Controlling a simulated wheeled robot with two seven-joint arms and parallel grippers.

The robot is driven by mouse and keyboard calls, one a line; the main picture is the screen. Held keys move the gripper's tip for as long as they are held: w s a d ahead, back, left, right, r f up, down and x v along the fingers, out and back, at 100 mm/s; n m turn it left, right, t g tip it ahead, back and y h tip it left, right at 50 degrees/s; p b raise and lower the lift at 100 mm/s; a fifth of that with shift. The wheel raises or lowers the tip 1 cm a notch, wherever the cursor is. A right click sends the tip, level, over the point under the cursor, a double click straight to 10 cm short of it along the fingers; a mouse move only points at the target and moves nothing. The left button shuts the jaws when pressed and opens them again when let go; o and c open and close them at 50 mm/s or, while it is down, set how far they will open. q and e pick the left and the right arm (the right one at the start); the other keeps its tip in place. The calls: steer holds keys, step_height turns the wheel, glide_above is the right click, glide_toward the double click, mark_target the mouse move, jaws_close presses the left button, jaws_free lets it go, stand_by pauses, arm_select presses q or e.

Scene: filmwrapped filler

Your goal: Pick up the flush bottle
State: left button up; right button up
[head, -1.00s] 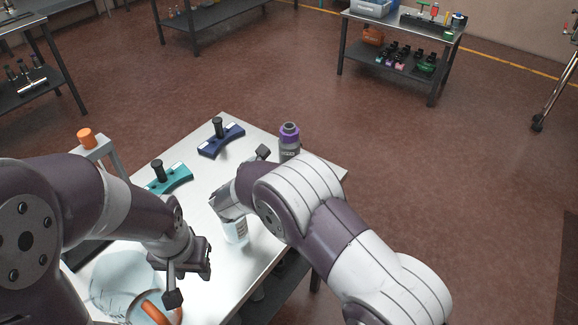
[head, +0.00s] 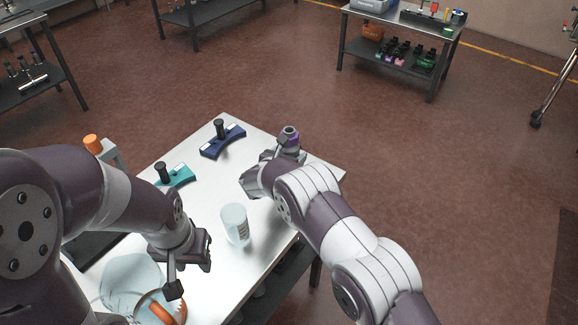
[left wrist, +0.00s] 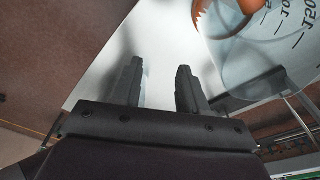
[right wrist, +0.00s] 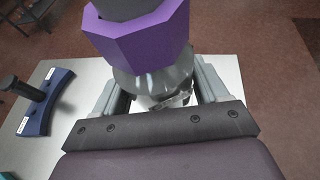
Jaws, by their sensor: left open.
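The bottle with a purple collar and dark cap (head: 290,140), which I take as the flush bottle, stands upright near the table's far right corner. In the right wrist view its purple collar (right wrist: 137,32) fills the top, with a grey translucent body below. My right gripper (right wrist: 162,98) is at this bottle, its fingers wide apart on either side of the body; finger contact is not clear. In the head view my right arm partly hides the bottle. My left gripper (left wrist: 155,80) is open and empty above the table's near side, beside a large clear beaker (left wrist: 265,60).
A clear, labelled cup (head: 235,226) stands mid-table. A blue stand (head: 222,142) and a teal stand (head: 174,177), each with a black knob, sit at the back left. An orange object (head: 168,308) shows at the beaker (head: 128,278).

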mark_target(287, 147)
steer(key=c, duration=1)
steer(key=shift+w+r, duration=0.1)
steer(key=shift+r, duration=0.05)
jaws_close()
steer(key=shift+w+r+b, duration=0.1)
steer(key=shift+r+b, duration=0.25)
steer(key=shift+r, duration=0.3)
steer(key=r, duration=0.1)
steer(key=r+b, duration=0.1)
steer(key=r, duration=0.1)
steer(key=shift+s+d, duration=0.15)
steer(key=shift+s, duration=0.2)
steer(key=s+d+r+b, duration=0.3)
steer(key=s+d+r, duration=0.2)
steer(key=s, duration=0.4)
steer(key=shift+s+d+r, duration=0.15)
steer(key=shift+s+r, duration=0.2)
steer(key=shift+r, duration=0.4)
steer(key=shift+r, duration=0.1)
